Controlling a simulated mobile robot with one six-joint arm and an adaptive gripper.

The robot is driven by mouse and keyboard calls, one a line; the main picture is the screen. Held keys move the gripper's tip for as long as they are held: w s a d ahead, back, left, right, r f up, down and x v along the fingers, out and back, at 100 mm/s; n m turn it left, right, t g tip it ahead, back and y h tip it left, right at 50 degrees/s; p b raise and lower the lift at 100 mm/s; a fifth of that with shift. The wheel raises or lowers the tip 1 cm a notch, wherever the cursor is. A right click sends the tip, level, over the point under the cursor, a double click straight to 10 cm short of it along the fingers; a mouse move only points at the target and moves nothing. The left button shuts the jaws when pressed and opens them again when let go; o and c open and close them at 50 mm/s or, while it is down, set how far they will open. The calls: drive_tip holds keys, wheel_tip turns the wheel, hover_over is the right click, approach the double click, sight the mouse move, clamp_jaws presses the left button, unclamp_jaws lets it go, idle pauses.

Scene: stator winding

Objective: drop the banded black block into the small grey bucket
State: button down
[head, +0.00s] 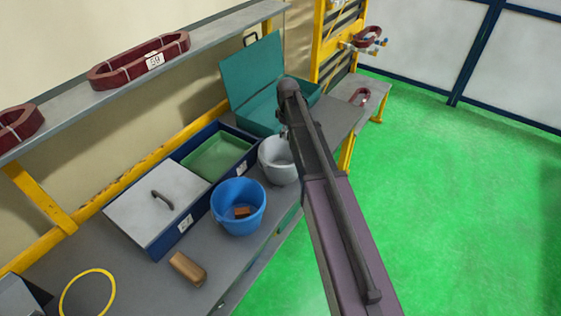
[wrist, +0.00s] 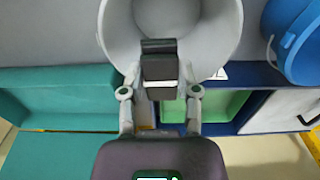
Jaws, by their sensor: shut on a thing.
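The small grey bucket (head: 279,162) stands on the bench to the right of the blue bucket in the head view, partly covered by my arm. In the wrist view the grey bucket (wrist: 118,30) fills the top middle, its open mouth facing me. My gripper (wrist: 161,80) is shut on the banded black block (wrist: 159,66), which shows dark faces with a paler band. The block overlaps the bucket's mouth and its lower rim in the wrist view; its height above the rim is hard to tell. The gripper and block are hidden in the head view.
A blue bucket (head: 238,222) with a brown piece inside stands close to the grey one. A blue box with a green tray (head: 217,158) and an open teal case (head: 262,116) are behind. A wooden block (head: 188,269) lies on the bench.

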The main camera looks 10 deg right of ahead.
drive_tip(key=shift+f, duration=0.1)
idle(0.3)
wheel_tip(320, 180, down, 6)
drive_tip(key=b, duration=0.6)
drive_tip(key=shift+a, duration=0.1)
idle(0.4)
drive_tip(key=shift+c, duration=1.3)
unclamp_jaws()
drive_tip(key=shift+r, duration=0.25)
